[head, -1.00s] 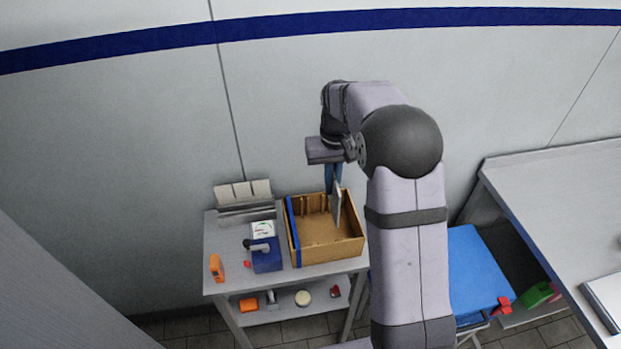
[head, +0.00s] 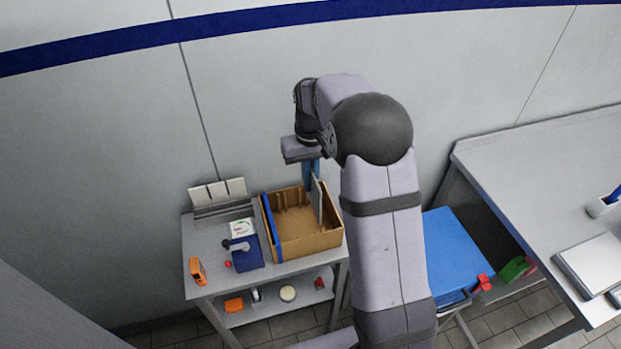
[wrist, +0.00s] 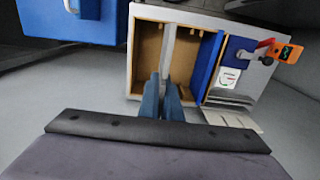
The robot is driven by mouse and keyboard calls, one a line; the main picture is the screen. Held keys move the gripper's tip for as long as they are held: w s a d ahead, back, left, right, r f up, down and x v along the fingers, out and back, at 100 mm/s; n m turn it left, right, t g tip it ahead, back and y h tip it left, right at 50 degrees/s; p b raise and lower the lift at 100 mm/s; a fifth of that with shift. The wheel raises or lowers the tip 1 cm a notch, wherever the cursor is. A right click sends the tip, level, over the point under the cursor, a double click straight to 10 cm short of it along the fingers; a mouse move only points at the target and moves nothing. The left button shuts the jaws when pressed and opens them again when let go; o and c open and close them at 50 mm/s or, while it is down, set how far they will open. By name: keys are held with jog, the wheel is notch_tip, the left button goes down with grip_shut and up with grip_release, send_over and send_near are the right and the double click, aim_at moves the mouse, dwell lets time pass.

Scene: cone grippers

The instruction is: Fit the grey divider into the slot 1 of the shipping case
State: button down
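The shipping case (head: 305,243) is an open brown box on a small grey table; it also shows in the wrist view (wrist: 146,16). The grey divider (head: 318,205) stands roughly upright in the right part of the case in the head view. In the wrist view the divider (wrist: 168,50) is a pale strip running across the case opening. My gripper (head: 311,175) has blue fingers closed on the divider's upper edge; the fingers also show in the wrist view (wrist: 163,88). The divider's lower edge is hidden, so I cannot tell whether it sits in a slot.
A blue divider (head: 271,228) stands along the case's left side. A rack of grey plates (head: 218,193), a blue block (head: 246,254) and an orange device (head: 197,270) are left of the case. A blue-topped stand (head: 445,255) and a large table (head: 540,185) are at right.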

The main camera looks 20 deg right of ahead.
aim_at(311, 200)
jog(key=shift+f+b, duration=0.85)
jog(key=shift+f, duration=0.85)
jog(key=shift+p, duration=0.75)
dwell(1.8)
jog(key=shift+f+b, duration=1.35)
jog(key=shift+f, duration=0.9)
dwell(1.5)
